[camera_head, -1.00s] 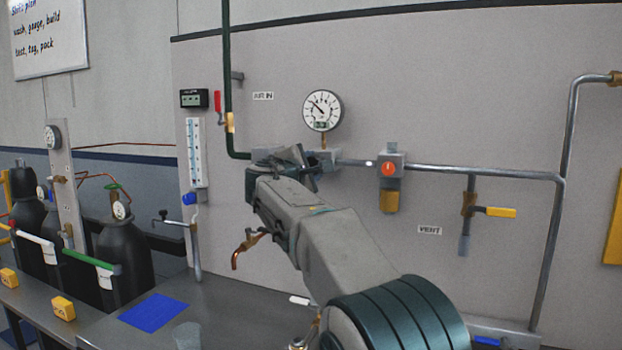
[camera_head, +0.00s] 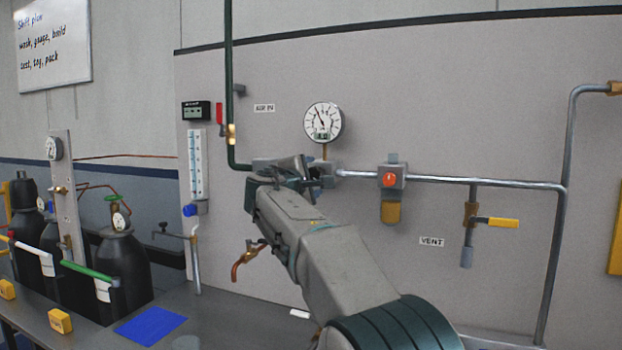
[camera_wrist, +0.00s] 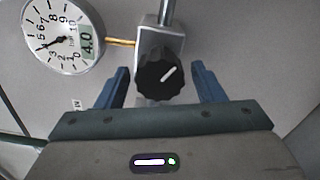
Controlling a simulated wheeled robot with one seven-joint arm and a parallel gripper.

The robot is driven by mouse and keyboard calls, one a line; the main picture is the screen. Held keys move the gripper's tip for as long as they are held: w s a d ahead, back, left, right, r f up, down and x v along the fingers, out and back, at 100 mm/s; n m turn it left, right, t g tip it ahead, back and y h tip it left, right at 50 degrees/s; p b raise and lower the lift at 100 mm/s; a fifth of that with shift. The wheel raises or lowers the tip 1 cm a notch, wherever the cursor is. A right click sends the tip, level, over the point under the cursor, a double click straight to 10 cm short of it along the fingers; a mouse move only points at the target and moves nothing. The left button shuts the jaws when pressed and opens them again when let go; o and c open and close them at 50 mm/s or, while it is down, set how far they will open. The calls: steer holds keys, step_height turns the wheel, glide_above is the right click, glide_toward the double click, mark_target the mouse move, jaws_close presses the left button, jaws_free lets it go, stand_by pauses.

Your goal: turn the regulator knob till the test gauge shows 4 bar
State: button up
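The black ribbed regulator knob (camera_wrist: 152,82) with a white pointer line shows in the wrist view, on a grey regulator body (camera_wrist: 172,40). My gripper (camera_wrist: 162,80) has its blue fingers on either side of the knob, with a visible gap on both sides. It is open and holds nothing. The round white test gauge (camera_wrist: 62,37) is at upper left there; its green display reads 4.0 and its needle lies near the 4. In the head view the gauge (camera_head: 323,122) stands above my gripper (camera_head: 306,170), which hides the knob.
A pipe (camera_head: 450,180) runs right from the regulator past a unit with an orange-red button (camera_head: 390,179). A yellow-handled vent valve (camera_head: 500,222) is further right. A red-handled valve (camera_head: 220,113) and a green pipe (camera_head: 229,60) are left.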

steer(key=b+v, duration=0.2)
steer(key=v, duration=1.1)
steer(key=shift+s+b, duration=0.4)
steer(key=shift+a, duration=0.15)
